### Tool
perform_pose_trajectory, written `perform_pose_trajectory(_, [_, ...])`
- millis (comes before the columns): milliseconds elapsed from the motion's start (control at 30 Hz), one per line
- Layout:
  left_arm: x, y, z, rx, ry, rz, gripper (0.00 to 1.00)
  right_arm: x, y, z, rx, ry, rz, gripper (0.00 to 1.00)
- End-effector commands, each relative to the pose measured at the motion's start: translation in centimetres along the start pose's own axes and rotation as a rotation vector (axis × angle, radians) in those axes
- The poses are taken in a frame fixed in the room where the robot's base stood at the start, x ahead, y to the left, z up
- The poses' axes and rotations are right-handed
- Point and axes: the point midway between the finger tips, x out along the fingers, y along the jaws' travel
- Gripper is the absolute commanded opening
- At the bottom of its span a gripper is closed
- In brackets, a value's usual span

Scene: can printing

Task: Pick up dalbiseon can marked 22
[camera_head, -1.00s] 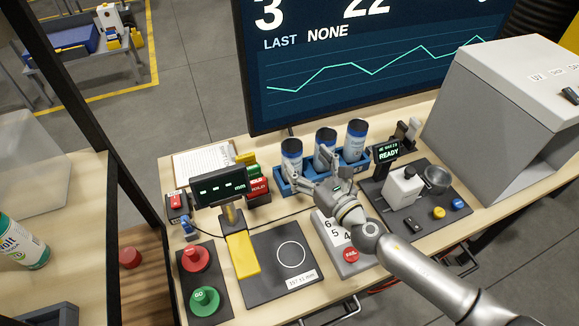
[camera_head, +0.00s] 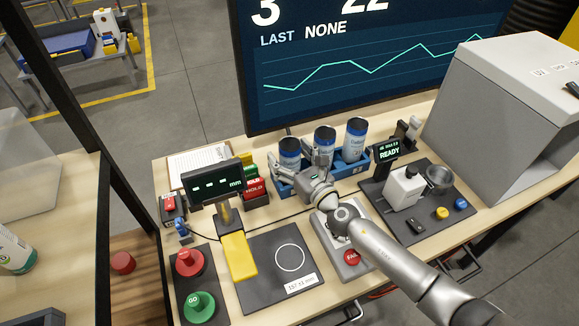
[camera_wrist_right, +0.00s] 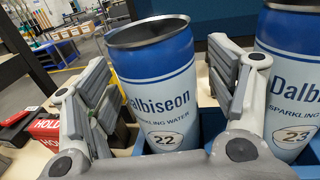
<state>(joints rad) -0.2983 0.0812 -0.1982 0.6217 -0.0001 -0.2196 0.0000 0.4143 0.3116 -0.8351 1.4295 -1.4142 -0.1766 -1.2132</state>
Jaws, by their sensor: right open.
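The Dalbiseon can marked 22 (camera_wrist_right: 158,95) is blue and white and stands upright in the blue rack (camera_head: 342,178). In the head view it is the leftmost can (camera_head: 289,150). My right gripper (camera_wrist_right: 165,78) is open, with one finger on each side of this can. A thin gap shows by the right finger; I cannot tell whether the left finger touches. In the head view my right gripper (camera_head: 304,168) is at the rack's left end and partly covers the can's lower part. My left gripper is not in view.
The can marked 23 (camera_wrist_right: 291,75) stands close to the right finger; a third can (camera_head: 355,138) is at the rack's right. A red HOLD block (camera_head: 254,188) and the mm display (camera_head: 215,184) stand to the left. The large screen (camera_head: 350,65) rises behind.

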Motion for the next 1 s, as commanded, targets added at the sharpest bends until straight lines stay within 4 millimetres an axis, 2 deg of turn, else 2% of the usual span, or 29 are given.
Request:
perform_pose_trajectory(267, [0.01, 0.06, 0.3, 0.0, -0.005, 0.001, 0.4, 0.2, -0.01, -0.02, 0.0, 0.001, 0.0, 0.77])
perform_pose_trajectory(533, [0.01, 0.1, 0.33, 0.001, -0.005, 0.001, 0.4, 0.18, -0.02, -0.02, 0.0, 0.001, -0.001, 0.43])
perform_pose_trajectory(1000, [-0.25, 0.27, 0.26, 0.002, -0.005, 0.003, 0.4, 0.18, -0.03, 0.3, 0.001, 0.0, -0.001, 0.42])
